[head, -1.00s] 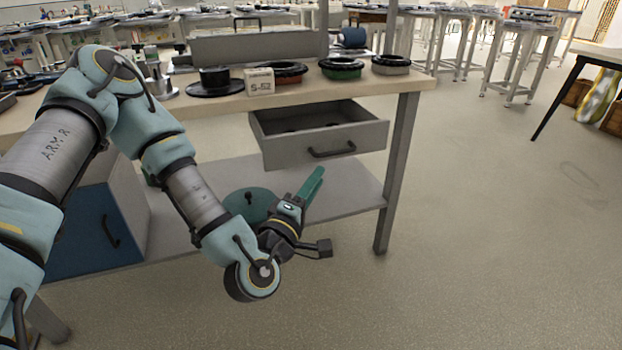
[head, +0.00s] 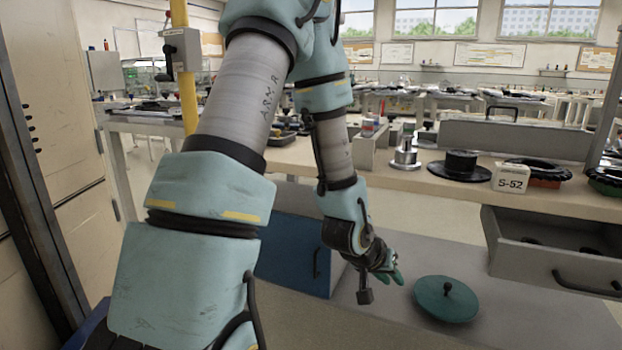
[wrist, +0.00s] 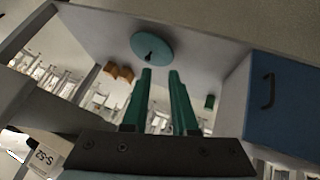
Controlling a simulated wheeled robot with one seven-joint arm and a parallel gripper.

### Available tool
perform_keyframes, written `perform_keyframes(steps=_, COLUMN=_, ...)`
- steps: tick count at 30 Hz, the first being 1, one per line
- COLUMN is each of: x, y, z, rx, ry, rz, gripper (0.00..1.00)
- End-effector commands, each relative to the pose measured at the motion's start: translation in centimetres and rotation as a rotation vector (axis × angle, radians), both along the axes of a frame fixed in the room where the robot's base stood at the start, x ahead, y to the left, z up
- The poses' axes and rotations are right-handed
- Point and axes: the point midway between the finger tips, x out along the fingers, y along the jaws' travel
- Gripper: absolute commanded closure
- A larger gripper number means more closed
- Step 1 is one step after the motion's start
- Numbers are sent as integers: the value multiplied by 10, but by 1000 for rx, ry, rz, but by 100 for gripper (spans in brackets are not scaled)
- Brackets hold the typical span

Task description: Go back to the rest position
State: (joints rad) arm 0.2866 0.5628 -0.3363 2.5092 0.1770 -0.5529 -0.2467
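My gripper (head: 393,272) hangs low at the end of my bent arm in the head view, in front of the bench's lower shelf. Its green fingers are partly hidden behind the wrist there. In the wrist view my gripper (wrist: 160,74) shows two green fingers with a clear gap between them. Nothing is held between them.
A blue cabinet (head: 292,255) with a dark handle stands behind my forearm. A round green lid (head: 446,299) lies on the lower shelf, right of my gripper. A grey drawer (head: 560,258) hangs open at right. The bench top (head: 400,179) carries spools and an S-52 box (head: 510,178).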

Motion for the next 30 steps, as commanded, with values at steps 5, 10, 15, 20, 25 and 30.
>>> perform_keyframes(steps=5, x=20, y=118, z=32, rx=262, ry=71, rz=145, gripper=74)
perform_keyframes(steps=10, x=3, y=192, z=60, rx=382, ry=186, rz=253, gripper=74)
perform_keyframes(steps=15, x=-26, y=239, z=85, rx=431, ry=300, rz=332, gripper=74)
perform_keyframes(steps=20, x=-45, y=258, z=117, rx=440, ry=371, rz=365, gripper=74)
perform_keyframes(steps=25, x=-45, y=257, z=148, rx=441, ry=371, rz=363, gripper=74)
perform_keyframes(steps=30, x=-45, y=257, z=189, rx=441, ry=369, rz=363, gripper=74)
